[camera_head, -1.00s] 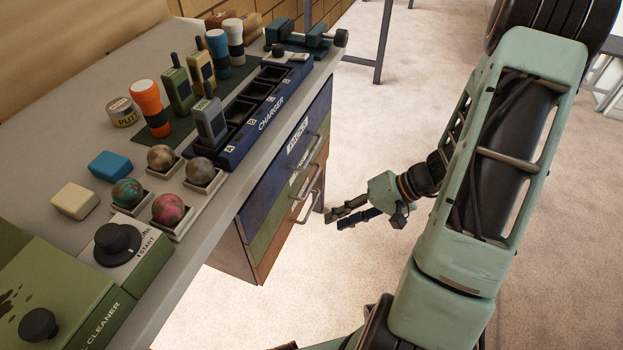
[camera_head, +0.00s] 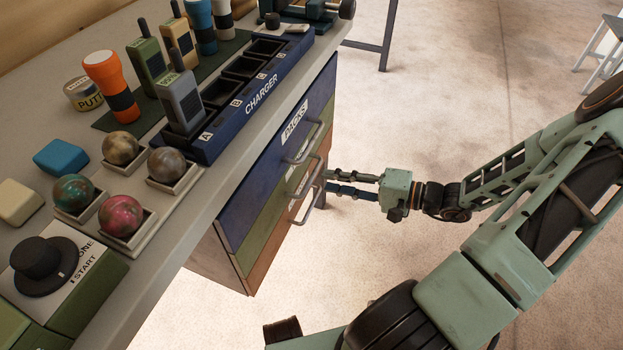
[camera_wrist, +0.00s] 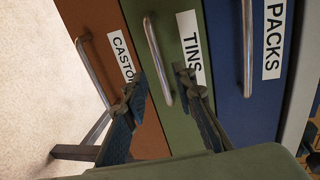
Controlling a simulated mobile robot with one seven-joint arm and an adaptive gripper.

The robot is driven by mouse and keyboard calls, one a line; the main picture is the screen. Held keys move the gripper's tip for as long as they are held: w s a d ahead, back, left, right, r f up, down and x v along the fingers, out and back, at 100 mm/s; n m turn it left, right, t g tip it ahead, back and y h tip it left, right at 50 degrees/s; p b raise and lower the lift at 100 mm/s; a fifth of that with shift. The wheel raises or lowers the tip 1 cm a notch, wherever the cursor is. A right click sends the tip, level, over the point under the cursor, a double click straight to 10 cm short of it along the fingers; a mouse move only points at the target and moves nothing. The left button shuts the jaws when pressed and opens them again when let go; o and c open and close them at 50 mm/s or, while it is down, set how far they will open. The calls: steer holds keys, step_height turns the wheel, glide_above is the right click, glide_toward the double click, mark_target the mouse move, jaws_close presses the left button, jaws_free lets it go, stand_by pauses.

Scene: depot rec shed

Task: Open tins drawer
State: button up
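The tins drawer (camera_wrist: 185,120) is the green middle drawer, with a white TINS label and a metal bar handle (camera_wrist: 157,60), in the wrist view. It is shut, flush with its neighbours. In the head view its green front (camera_head: 262,228) shows below the blue one. My gripper (camera_wrist: 160,85) is open and empty, with one finger on each side of the handle's lower end in the wrist view. In the head view my gripper (camera_head: 327,181) is beside the drawer handles. I cannot tell whether the fingers touch the handle.
The blue PACKS drawer (camera_wrist: 228,50) and the brown CASTOR drawer (camera_wrist: 95,25) flank the tins drawer, each with its own handle. The bench top (camera_head: 200,210) above carries a charger (camera_head: 255,100), balls in trays and torches. Open floor (camera_head: 440,90) lies to the right.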

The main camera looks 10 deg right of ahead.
mark_target(312, 177)
steer(key=b+x, duration=0.1)
steer(key=x, duration=0.5)
steer(key=shift+a+f, duration=0.1)
steer(key=shift+a, duration=0.1)
jaws_close()
